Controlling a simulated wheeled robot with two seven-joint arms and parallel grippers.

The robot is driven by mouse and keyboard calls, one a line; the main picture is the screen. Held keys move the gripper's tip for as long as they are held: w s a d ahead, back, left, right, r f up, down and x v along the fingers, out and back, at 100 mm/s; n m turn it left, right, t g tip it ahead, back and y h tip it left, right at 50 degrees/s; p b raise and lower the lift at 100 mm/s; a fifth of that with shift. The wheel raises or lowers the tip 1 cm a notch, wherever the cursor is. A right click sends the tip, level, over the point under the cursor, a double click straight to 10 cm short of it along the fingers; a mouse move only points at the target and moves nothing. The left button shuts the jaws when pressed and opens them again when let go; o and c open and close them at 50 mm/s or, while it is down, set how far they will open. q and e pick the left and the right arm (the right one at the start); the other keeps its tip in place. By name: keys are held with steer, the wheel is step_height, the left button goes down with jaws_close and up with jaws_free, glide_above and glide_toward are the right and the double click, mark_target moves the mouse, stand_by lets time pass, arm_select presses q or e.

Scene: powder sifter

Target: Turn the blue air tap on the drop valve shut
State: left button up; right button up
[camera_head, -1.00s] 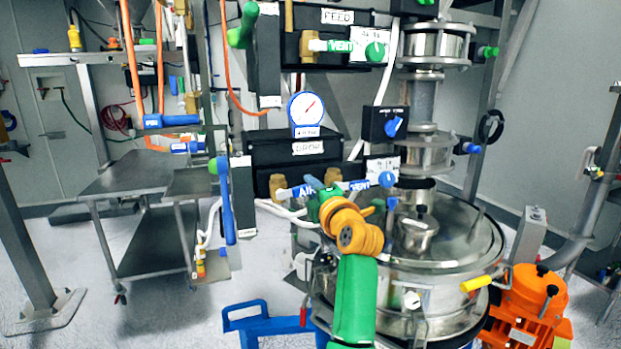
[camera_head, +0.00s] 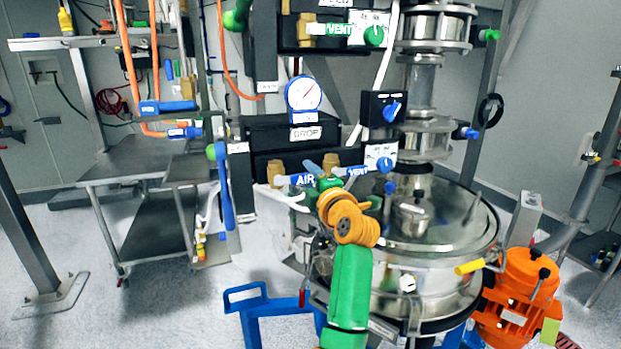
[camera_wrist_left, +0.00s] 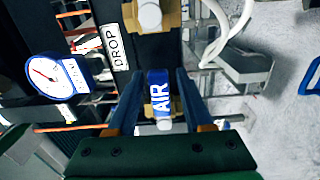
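The drop valve is a black box (camera_head: 268,134) labelled DROP, with brass fittings below it. Its blue air tap handle (camera_head: 302,180), marked AIR in white, lies roughly level at the box's lower front; it also shows in the left wrist view (camera_wrist_left: 158,88). My left gripper (camera_head: 326,176) is at this handle, partly hidden by its own orange wrist. In the left wrist view its dark fingers (camera_wrist_left: 160,76) stand apart, one on each side of the handle, with a visible gap at the right finger. My right gripper is not in view.
A pressure gauge (camera_head: 303,94) stands above. The steel sifter (camera_head: 440,262) is below right. A long blue lever (camera_head: 225,192) hangs at the left.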

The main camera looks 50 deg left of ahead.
mark_target(312, 181)
arm_select(q)
steer(key=shift+d+f, duration=0.1)
steer(key=shift+d, duration=0.05)
steer(key=b+v, duration=0.3)
steer(key=v, duration=0.3)
steer(key=shift+d+f, duration=0.1)
steer(key=shift+s+d, duration=0.2)
steer(key=shift+d, duration=0.05)
steer(key=shift+a, duration=0.15)
